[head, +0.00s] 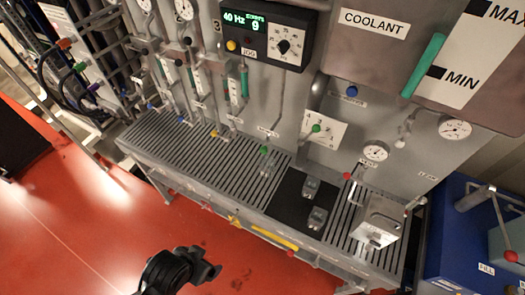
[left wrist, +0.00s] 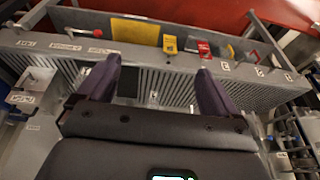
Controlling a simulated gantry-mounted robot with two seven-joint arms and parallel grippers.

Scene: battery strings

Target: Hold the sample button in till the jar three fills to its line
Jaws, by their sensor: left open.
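My left gripper (left wrist: 160,80) shows in the left wrist view with its two dark fingers spread apart and nothing visible between them, over the slatted shelf. In the head view, a dark gripper part (head: 180,272) of mine shows at the bottom over the red floor, away from the panel. No fill line is readable.
The slatted shelf (head: 225,165) runs below the grey panel. Two small grey blocks (head: 310,188) (head: 317,215) sit on a black mat. A metal box (head: 378,220) stands to the right. A yellow bar (head: 270,238) juts along the front edge. A blue cabinet (head: 465,230) is at right.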

